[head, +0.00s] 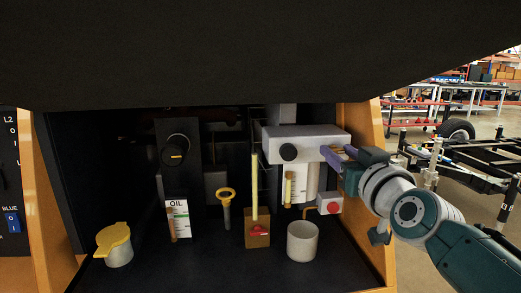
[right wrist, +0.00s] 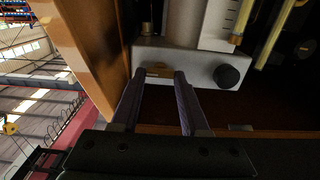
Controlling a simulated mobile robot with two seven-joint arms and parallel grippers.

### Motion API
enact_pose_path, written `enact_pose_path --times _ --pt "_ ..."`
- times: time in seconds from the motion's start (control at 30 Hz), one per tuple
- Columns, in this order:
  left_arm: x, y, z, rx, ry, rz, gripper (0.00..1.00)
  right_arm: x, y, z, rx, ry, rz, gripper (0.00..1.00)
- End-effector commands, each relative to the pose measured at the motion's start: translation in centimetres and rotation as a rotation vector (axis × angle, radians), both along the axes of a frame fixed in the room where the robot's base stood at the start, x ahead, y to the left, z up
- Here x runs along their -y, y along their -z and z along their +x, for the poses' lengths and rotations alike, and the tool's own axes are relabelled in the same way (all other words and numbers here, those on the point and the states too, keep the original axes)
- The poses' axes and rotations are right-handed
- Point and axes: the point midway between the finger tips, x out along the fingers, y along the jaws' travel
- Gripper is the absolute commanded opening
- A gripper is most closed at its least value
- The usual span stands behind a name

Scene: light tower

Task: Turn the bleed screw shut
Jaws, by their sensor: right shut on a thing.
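The bleed screw (right wrist: 158,73) is a small brass-coloured piece on the pale filter head (head: 305,137), between my fingertips in the right wrist view. In the head view my fingers hide it. My right gripper (head: 334,154) is shut on the screw at the right end of the filter head. Its two purple fingers also show in the right wrist view (right wrist: 160,76), one on each side of the screw. The pale head block also shows there (right wrist: 195,65), with a black knob (right wrist: 228,76) beside the fingers. My left gripper is not in view.
An orange side post (head: 368,165) stands close to my right gripper. Below are a red-button box (head: 330,204) and a white cup (head: 302,241). A yellow-capped filler (head: 115,243), dipstick ring (head: 226,194) and OIL card (head: 178,219) are further left. A dark canopy (head: 260,50) hangs above.

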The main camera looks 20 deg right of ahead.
Motion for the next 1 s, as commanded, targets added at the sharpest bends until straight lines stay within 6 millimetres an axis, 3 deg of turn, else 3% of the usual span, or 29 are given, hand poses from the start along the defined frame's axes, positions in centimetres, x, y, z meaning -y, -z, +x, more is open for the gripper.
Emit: enact_pose_path --times 0.03,0.23,0.67,1.0 --pt "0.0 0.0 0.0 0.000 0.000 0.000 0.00 0.0 0.0 0.0 0.000 0.000 0.000 0.23" --pt "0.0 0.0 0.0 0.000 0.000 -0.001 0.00 0.0 0.0 0.0 0.000 0.000 0.000 0.01" --pt "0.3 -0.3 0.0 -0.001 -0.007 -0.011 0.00 0.0 -0.1 0.0 -0.011 0.001 -0.046 0.00" --pt "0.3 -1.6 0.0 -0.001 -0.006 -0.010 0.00 -0.1 -0.2 0.0 -0.066 -0.001 -0.272 0.00"
